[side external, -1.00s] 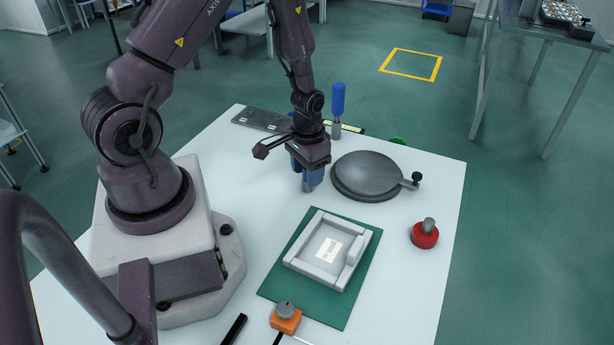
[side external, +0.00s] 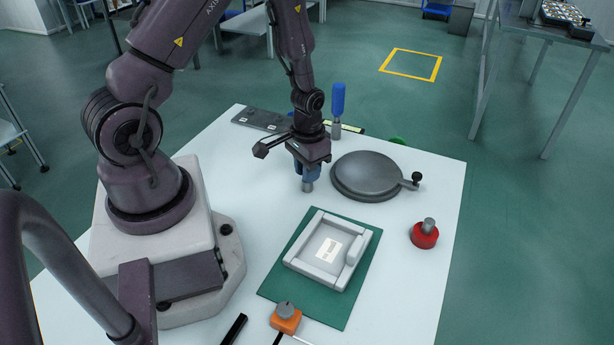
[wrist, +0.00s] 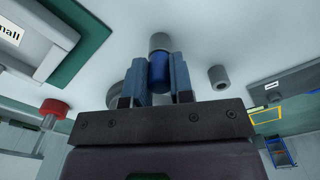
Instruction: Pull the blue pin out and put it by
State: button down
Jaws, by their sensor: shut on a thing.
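My gripper (wrist: 158,72) is shut on the blue pin (wrist: 159,72), with one finger on each side of it. A grey cylinder (wrist: 159,41) shows at the pin's end, beyond the fingertips. In the side view my gripper (side external: 306,172) points down over the white table, behind the green mat and left of the round grey lid. The grey cylinder (side external: 308,186) shows just under the fingers there. The fingers hide most of the pin, and I cannot tell how far it sits in the grey part.
A tall blue handle on a grey base (side external: 338,100) stands behind my gripper. The round grey lid (side external: 366,174) lies to the right. A grey tray (side external: 300,264) sits on the green mat (side external: 340,312) in front. A red-based knob (side external: 425,238) stands at right. Table between is clear.

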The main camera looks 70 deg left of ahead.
jog(key=shift+r, duration=1.95)
dwell(0.3)
jog(key=shift+r, duration=2.5)
jog(key=w+d+r+m, duration=0.1)
jog(key=w+d+r, duration=0.2)
jog(key=d, duration=0.3)
jog(key=w+d+r+m, duration=0.2)
jog(key=w+d+r, duration=0.1)
jog(key=d, duration=0.3)
jog(key=shift+w+r, duration=0.3)
jog(key=shift+r, duration=0.15)
